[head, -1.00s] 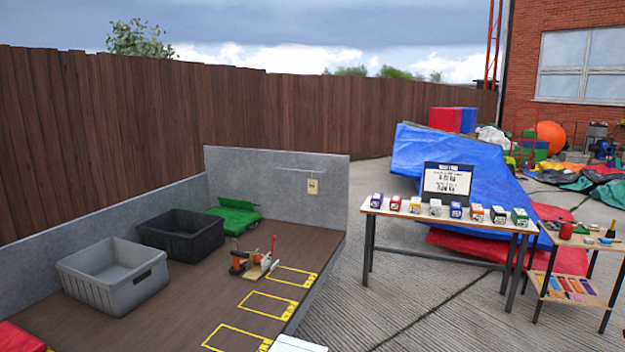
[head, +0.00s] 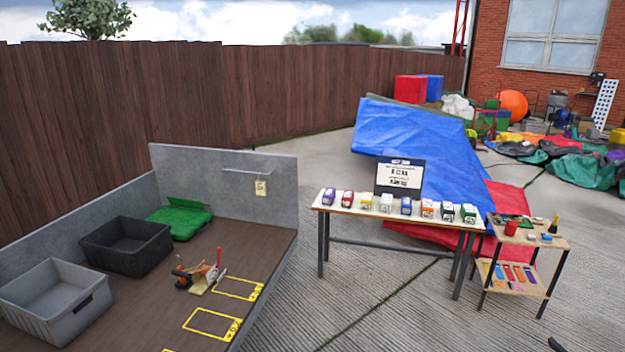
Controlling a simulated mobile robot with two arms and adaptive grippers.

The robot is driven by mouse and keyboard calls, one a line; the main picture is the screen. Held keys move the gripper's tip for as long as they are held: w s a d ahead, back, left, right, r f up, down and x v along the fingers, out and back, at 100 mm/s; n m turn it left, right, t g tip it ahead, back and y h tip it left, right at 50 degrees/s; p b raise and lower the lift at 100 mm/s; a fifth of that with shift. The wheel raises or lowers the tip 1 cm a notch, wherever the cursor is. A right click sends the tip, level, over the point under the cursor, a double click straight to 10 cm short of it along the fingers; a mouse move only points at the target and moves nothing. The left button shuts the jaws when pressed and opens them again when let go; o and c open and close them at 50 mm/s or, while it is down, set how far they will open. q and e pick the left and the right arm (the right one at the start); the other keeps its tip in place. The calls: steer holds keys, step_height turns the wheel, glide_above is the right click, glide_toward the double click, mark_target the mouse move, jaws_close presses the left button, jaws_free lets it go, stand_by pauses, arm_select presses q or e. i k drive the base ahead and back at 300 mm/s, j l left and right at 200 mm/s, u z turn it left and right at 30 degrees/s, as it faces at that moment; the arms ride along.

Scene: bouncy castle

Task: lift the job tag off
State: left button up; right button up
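The job tag (head: 260,188) is a small cream card with dark marks, too small to read. It hangs from a thin rail (head: 246,171) on the grey back panel (head: 205,180) of the truck-bed-like platform, near the panel's right end. Neither of my grippers shows clearly in the head view. A small dark shape at the bottom edge, right of centre, is too cut off to identify.
On the platform (head: 140,300) are a grey crate (head: 85,312), a black crate (head: 125,262), a green case (head: 180,222) and a tool (head: 200,280). A table (head: 400,222) with several coloured boxes stands to the right, with a small shelf cart (head: 545,242) beyond. Concrete between is clear.

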mark_target(260, 189)
steer(key=i+l+z, duration=0.1)
steer(key=i+l, duration=0.15)
steer(key=i, duration=0.3)
steer(key=i+l, duration=0.2)
steer(key=i, duration=0.35)
steer(key=i+l+z, duration=0.15)
steer(key=i, duration=0.4)
steer(key=i+l+z, duration=0.1)
steer(key=i, duration=0.5)
